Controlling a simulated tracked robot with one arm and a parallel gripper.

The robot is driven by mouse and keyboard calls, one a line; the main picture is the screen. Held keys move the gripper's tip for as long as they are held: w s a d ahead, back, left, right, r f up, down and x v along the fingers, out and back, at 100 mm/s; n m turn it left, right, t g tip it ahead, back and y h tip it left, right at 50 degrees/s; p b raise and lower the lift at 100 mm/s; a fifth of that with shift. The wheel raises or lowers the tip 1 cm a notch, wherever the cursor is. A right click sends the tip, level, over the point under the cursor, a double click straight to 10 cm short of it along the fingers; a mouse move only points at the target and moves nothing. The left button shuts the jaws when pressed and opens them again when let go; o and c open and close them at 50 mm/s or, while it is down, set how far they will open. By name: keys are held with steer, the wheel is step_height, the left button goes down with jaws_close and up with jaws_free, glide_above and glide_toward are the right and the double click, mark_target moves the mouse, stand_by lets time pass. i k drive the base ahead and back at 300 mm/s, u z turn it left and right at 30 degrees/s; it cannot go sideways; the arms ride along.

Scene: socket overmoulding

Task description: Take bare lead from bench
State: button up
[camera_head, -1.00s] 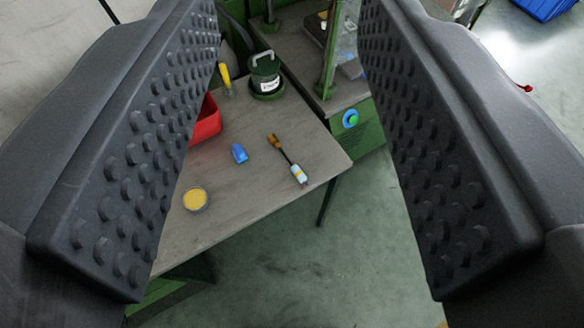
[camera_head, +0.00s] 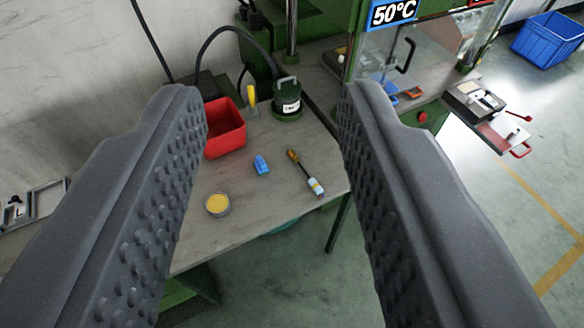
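My gripper (camera_head: 272,97) is open and empty, with one dark ribbed finger on each side of the view. Between the fingers, beyond and below them, lies the grey bench (camera_head: 260,215). A short lead-like piece (camera_head: 305,172) lies on it near its right edge, with an orange-brown end, a dark thin middle and a pale blue-white end with a yellowish band. I cannot tell for sure that it is the bare lead. It lies slanted, its pale end nearer me, apart from the fingers. A small blue piece (camera_head: 262,165) lies to its left.
On the bench stand a red bin (camera_head: 225,128), a round yellow-filled dish (camera_head: 217,204), a yellow-handled tool (camera_head: 251,97) and a green handled canister (camera_head: 287,100). A blue crate (camera_head: 548,42) is far right.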

mark_target(316, 187)
steer(key=u, duration=0.1)
steer(key=i, duration=0.95)
steer(key=z, duration=0.45)
